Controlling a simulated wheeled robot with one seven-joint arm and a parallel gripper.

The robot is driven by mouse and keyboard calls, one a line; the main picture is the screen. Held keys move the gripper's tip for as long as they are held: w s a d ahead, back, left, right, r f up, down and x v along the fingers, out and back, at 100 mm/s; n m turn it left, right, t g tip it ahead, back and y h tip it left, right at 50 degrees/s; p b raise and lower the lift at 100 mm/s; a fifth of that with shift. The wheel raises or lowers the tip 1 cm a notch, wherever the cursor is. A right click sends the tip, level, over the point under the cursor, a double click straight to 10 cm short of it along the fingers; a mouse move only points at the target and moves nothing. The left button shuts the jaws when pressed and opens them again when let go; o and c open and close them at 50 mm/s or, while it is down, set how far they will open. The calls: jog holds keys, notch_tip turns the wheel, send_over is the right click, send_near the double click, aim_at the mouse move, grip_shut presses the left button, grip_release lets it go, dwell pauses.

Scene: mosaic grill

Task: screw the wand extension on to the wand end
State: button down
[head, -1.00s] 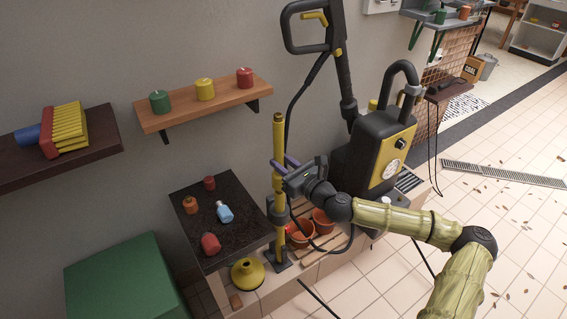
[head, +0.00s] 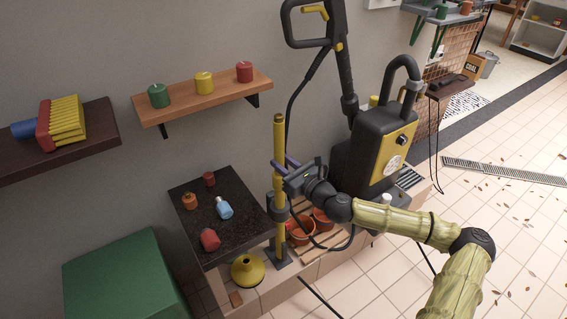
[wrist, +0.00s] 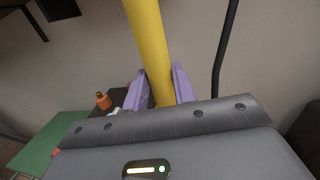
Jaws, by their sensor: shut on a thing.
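The yellow wand extension (head: 279,140) stands upright in a dark stand (head: 279,208) at the left front of the pressure washer. My gripper (head: 283,165) is shut on the tube at about mid-height. In the wrist view, the purple fingers of my gripper (wrist: 159,88) press on both sides of the yellow tube (wrist: 147,45). The black spray wand (head: 346,75) hangs against the wall, to the right of the tube and higher. Its lower end (head: 350,112) is close behind the washer's body, and its tip is hard to make out.
The pressure washer (head: 372,150) stands right behind my gripper. A yellow funnel-like piece (head: 247,271) and orange pots (head: 301,232) sit low.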

jog(key=shift+f, duration=0.35)
jog(key=c, duration=1.1)
grip_release()
jog(key=shift+o, duration=0.2)
jog(key=shift+s+d, duration=0.1)
jog(key=p+v, duration=0.1)
jog(key=v, duration=1.6)
